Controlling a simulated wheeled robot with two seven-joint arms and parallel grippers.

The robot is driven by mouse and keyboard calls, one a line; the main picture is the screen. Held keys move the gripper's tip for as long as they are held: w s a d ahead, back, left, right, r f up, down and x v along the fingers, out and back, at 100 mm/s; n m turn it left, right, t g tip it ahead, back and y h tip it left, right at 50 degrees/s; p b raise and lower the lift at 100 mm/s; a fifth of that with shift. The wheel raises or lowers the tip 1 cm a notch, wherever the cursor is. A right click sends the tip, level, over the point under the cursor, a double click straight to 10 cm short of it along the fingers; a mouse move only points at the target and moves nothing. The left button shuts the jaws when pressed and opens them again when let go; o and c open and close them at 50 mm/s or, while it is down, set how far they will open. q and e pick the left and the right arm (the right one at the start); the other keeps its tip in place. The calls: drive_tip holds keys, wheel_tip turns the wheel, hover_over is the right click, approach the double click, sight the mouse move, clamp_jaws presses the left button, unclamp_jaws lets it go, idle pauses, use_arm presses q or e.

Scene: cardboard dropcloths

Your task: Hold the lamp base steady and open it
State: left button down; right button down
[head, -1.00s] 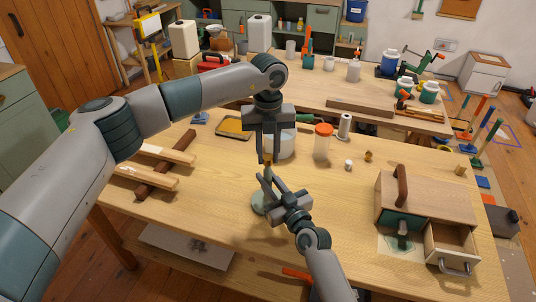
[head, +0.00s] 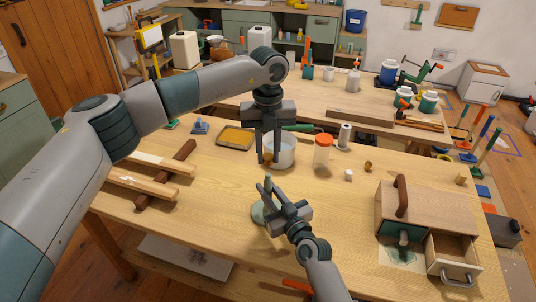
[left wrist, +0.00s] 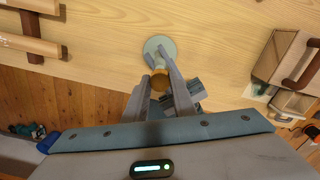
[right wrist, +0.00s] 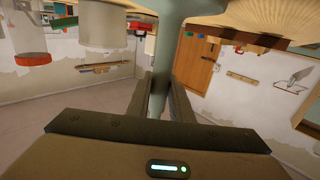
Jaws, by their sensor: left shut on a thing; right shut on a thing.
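The lamp base is a pale green round foot (head: 258,213) with an upright stem (head: 267,184) on the wooden table. My right gripper (head: 272,198) is shut on the stem; the right wrist view shows the pale stem (right wrist: 168,45) between its fingers. My left gripper (head: 267,161) is above and shut on a small brass-brown cap (head: 267,157). A gap shows between the cap and the stem top. In the left wrist view the cap (left wrist: 160,82) is between the fingers, with the green foot (left wrist: 158,43) beyond it.
A white tub (head: 284,152) stands just behind my left gripper. An orange-lidded jar (head: 322,155) is to its right. A wooden drawer box (head: 440,208) stands at right, its drawer open. Wooden strips (head: 140,180) lie at left. The table's front middle is mostly clear.

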drive_tip(key=c, duration=1.5)
unclamp_jaws()
drive_tip(key=shift+s+d, duration=0.1)
use_arm(q)
wheel_tip(320, 180, down, 2)
drive_tip(key=shift+b, duration=1)
use_arm(e)
drive_tip(key=v, duration=1.1)
drive_tip(key=shift+s+d, duration=0.2)
drive_tip(key=shift+s, duration=0.1)
